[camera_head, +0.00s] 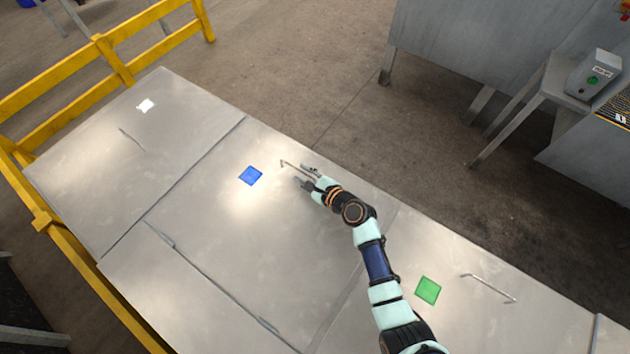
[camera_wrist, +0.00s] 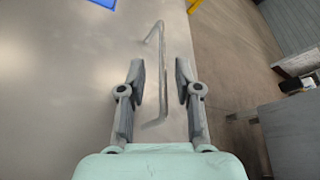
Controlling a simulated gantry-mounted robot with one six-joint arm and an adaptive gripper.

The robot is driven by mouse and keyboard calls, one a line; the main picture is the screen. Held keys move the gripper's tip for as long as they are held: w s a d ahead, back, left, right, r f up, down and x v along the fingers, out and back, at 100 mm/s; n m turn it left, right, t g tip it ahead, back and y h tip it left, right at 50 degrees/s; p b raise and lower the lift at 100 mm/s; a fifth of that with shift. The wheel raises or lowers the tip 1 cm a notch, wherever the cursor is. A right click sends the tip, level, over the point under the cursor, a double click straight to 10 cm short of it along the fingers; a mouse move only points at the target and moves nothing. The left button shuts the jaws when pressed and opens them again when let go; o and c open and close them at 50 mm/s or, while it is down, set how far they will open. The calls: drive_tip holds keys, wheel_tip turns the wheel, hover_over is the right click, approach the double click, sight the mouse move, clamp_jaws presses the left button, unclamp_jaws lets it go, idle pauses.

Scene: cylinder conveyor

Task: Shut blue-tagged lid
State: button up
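The blue-tagged lid (camera_head: 215,215) is a broad grey metal panel in the head view. Its blue square tag (camera_head: 250,175) lies on the surface, and it also shows at the top of the wrist view (camera_wrist: 103,3). A thin metal bar handle (camera_head: 291,166) stands near the lid's far edge. My gripper (camera_head: 304,175) is at this handle, right of the tag. In the wrist view the handle (camera_wrist: 162,70) runs between the two spread fingers, with a visible gap on each side. The lid looks roughly level with its neighbours; I cannot tell whether it is fully closed.
A white-tagged panel (camera_head: 85,175) lies to the left and a green-tagged panel (camera_head: 455,310) to the right, each with a bar handle. A yellow railing (camera_head: 75,65) borders the left side. A control box (camera_head: 594,75) stands at the upper right.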

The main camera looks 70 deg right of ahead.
drive_tip(key=v, duration=0.8)
drive_tip(key=shift+s+a, duration=0.15)
drive_tip(key=shift+s, duration=0.15)
drive_tip(key=w+a+r+n+t+y, duration=0.1)
drive_tip(key=w+a+r+n+y, duration=0.3)
drive_tip(key=w+a+n, duration=0.45)
drive_tip(key=w+a+r+n+y, duration=0.2)
drive_tip(key=w+a+r+n, duration=0.5)
drive_tip(key=n, duration=0.3)
drive_tip(key=a+r+n+y, duration=0.1)
drive_tip(key=a+r+n, duration=0.3)
drive_tip(key=a+n, duration=0.3)
drive_tip(key=a+r+n, duration=0.4)
drive_tip(key=a+n, duration=0.1)
drive_tip(key=a, duration=0.3)
drive_tip(key=a+r+n+y, duration=0.1)
drive_tip(key=a+r+n, duration=0.4)
drive_tip(key=a, duration=0.3)
wheel_tip(320, 180, up, 18)
drive_tip(key=p, duration=1.8)
drive_tip(key=shift+w+d+f+p, duration=0.15)
drive_tip(key=shift+w+d+p, duration=0.1)
drive_tip(key=shift+d+p, duration=0.15)
